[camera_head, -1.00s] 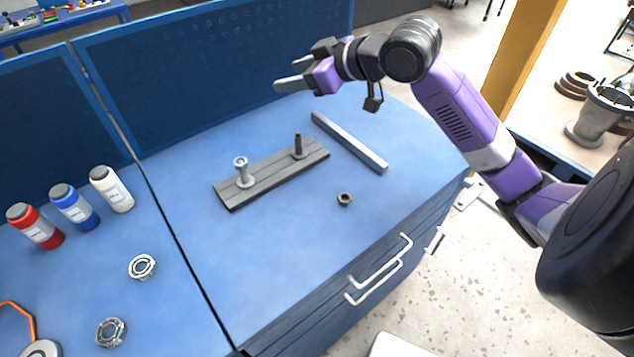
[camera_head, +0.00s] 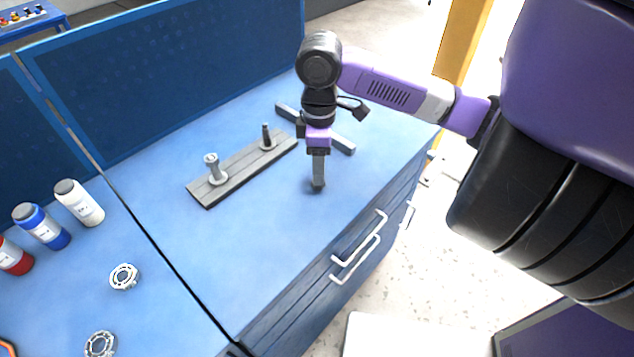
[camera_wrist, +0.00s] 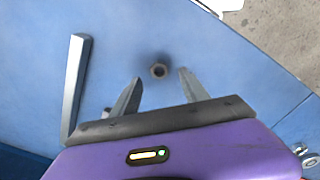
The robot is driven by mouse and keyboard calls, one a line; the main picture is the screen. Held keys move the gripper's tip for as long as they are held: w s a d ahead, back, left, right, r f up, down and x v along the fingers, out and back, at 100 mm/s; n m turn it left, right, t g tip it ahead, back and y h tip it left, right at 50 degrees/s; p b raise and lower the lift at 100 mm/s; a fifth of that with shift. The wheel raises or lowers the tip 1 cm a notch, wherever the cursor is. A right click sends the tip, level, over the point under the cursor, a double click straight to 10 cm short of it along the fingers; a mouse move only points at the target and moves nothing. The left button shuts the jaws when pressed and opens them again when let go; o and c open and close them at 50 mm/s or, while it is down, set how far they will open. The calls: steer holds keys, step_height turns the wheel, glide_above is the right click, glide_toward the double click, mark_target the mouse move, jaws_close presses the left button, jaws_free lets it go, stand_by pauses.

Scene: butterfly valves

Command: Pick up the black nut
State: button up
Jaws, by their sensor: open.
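In the head view my gripper (camera_head: 318,186) points down over the worktop, right of the grey plate. I cannot tell the exact height of the fingertips above the worktop.
A grey bar (camera_wrist: 75,85) lies to the left in the wrist view. Bottles (camera_head: 80,203) and a metal ring (camera_head: 124,277) are at the left. The worktop's front is clear.

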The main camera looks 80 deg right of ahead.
steer(key=shift+d+f, duration=0.1)
steer(key=shift+f, duration=2.3)
jaws_close()
